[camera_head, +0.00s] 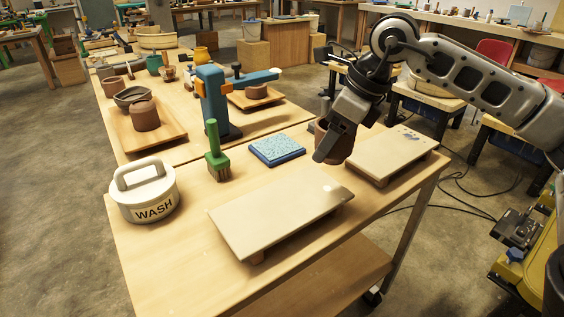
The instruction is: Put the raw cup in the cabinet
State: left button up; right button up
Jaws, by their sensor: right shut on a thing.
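My right gripper (326,154) comes in from the upper right and is shut on a brown clay cup (346,146), holding it over the worktable between two pale boards. The dark fingers cover part of the cup. Another reddish-brown cup (145,117) stands on a wooden board (158,138) at the left, beside a dark bowl (132,97). I cannot tell from the picture which cup is raw. No cabinet can be clearly made out. My left gripper is not in view.
A pale board (280,213) lies at the table's front and another (390,155) at its right. A white WASH tub (144,190), green brush (215,155), blue sponge pad (276,151) and blue press-like tool (215,100) stand on the table. Cables run along the floor at right.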

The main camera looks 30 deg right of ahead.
jog(key=w+f, duration=0.1)
jog(key=w, duration=0.1)
jog(key=w+f, duration=0.1)
jog(key=w, duration=0.2)
jog(key=w+f+p, duration=0.1)
jog(key=w, duration=0.1)
jog(key=shift+w+f, duration=0.15)
jog(key=shift+w, duration=0.2)
jog(key=w+f, duration=0.4)
jog(key=f, duration=0.1)
jog(key=shift+w+f, duration=0.2)
jog(key=shift+f, duration=0.05)
jog(key=shift+w+f, duration=0.2)
jog(key=shift+f, duration=0.05)
jog(key=shift+w+d+f, duration=0.1)
jog(key=shift+f, duration=1.5)
jog(key=shift+f, duration=0.2)
jog(key=o, duration=0.8)
